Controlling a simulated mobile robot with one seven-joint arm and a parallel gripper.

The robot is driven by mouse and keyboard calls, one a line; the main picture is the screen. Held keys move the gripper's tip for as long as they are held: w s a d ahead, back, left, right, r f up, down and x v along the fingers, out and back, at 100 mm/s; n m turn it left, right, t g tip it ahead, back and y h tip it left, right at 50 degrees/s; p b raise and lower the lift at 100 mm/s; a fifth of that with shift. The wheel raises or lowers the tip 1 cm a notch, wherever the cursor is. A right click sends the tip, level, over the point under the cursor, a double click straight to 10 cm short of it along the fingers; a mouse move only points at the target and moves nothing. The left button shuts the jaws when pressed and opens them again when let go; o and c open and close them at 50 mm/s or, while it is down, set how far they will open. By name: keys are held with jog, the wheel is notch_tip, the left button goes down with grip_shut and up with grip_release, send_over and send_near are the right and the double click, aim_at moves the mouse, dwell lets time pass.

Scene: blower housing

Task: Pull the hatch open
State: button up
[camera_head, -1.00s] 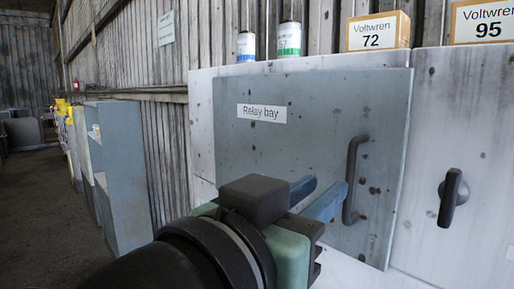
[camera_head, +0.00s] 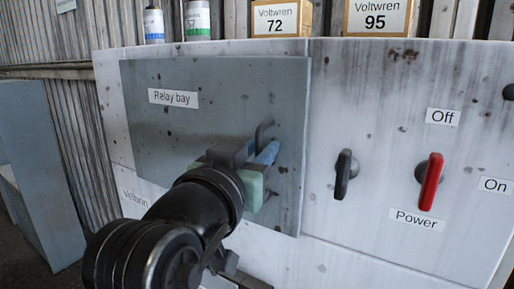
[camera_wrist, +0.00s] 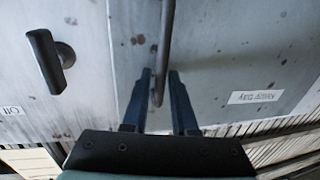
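The hatch (camera_head: 225,95) is a grey, spotted panel labelled "Relay bay" on the pale cabinet front. It looks shut. Its dark upright bar handle (camera_head: 265,133) is near its right edge, partly hidden by my gripper. My gripper (camera_head: 268,152) is at the handle, with its blue fingers pointing to the hatch. In the wrist view the handle (camera_wrist: 166,40) runs down between the two fingertips (camera_wrist: 160,72). The fingers are apart, one on each side of the bar, with a gap still showing. The hatch label (camera_wrist: 256,97) also shows there.
Right of the hatch are a black knob (camera_head: 344,174) and a red power switch (camera_head: 431,181) on the cabinet. Cans (camera_head: 198,20) and Voltwren boxes (camera_head: 279,18) stand on top. A grey shelf unit (camera_head: 45,165) stands at the left.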

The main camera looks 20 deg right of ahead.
grip_shut()
dwell(1.2)
